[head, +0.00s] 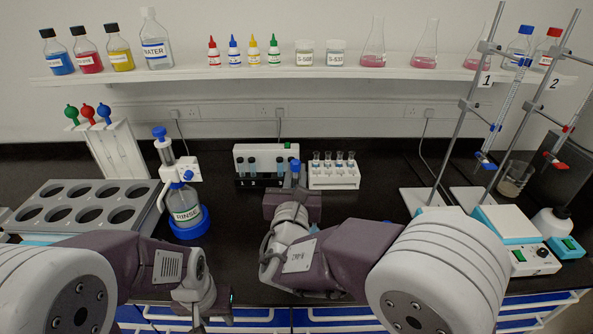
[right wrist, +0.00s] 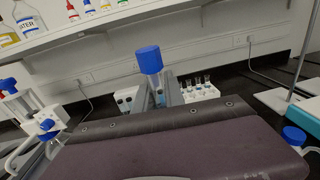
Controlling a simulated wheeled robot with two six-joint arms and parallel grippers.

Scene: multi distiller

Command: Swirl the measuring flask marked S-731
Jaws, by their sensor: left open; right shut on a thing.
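A blue-capped clear vessel (right wrist: 150,64), probably the measuring flask, stands about upright between the fingers of my right gripper (right wrist: 156,92). In the head view its blue cap (head: 295,165) shows above the right gripper (head: 293,188), in front of the white rack. Its lower body is hidden by the gripper, and I cannot read a marking S-731 on it. My left gripper (head: 208,308) is open and empty at the front edge of the bench, pointing down, in front of the rinse bottle.
A rinse bottle with dispenser (head: 184,204) stands left of the right gripper. A grey tray with round holes (head: 88,218) lies at the left. Vial racks (head: 334,178) stand behind. Burette stands (head: 455,130) and stirrers (head: 530,262) are at the right. Bottles and flasks line the shelf (head: 280,73).

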